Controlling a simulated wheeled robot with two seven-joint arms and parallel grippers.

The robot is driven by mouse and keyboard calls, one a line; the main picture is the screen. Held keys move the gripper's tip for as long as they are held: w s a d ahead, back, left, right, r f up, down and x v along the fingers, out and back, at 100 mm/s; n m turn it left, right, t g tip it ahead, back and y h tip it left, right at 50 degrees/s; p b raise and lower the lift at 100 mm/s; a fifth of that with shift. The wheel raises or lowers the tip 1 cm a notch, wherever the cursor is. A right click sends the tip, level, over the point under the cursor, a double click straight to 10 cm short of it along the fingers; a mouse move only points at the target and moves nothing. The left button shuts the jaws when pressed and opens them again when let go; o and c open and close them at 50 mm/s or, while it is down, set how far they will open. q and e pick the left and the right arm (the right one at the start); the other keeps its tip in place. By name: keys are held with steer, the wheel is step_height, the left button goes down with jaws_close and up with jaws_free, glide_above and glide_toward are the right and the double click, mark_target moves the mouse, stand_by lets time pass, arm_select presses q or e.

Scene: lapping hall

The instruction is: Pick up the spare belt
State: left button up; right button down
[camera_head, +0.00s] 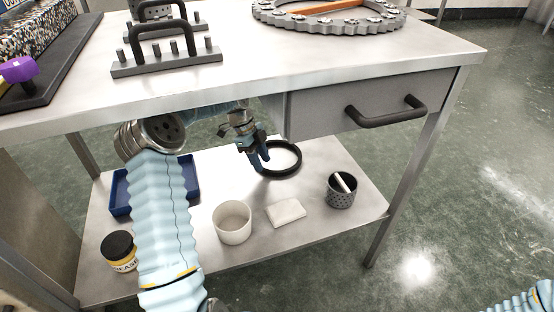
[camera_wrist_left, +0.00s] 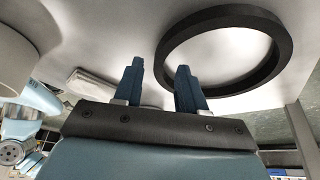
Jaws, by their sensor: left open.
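The spare belt, a black ring (camera_head: 298,164), lies flat on the lower shelf under the drawer. It shows large at the upper right of the left wrist view (camera_wrist_left: 225,14). My left gripper (camera_head: 262,161) reaches in under the table top, with its fingers at the ring's left side in the head view. In the left wrist view its two blue fingers (camera_wrist_left: 160,64) are apart with nothing between them, and the ring is beyond the right finger. Whether a finger touches the ring I cannot tell. My right gripper is out of view.
On the lower shelf (camera_head: 300,238) are a blue tray (camera_head: 121,192), a grease jar (camera_head: 119,252), a white cup (camera_head: 232,222), a folded white cloth (camera_head: 286,212) and a perforated grey cup (camera_head: 341,191). The drawer (camera_head: 360,105) and table top (camera_head: 270,65) hang close above.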

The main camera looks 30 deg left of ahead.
arm_select(q)
steer(key=x, duration=0.2)
steer(key=shift+d+f, duration=0.1)
steer(key=shift+f, duration=0.25)
jaws_close()
steer(key=shift+r, duration=0.15)
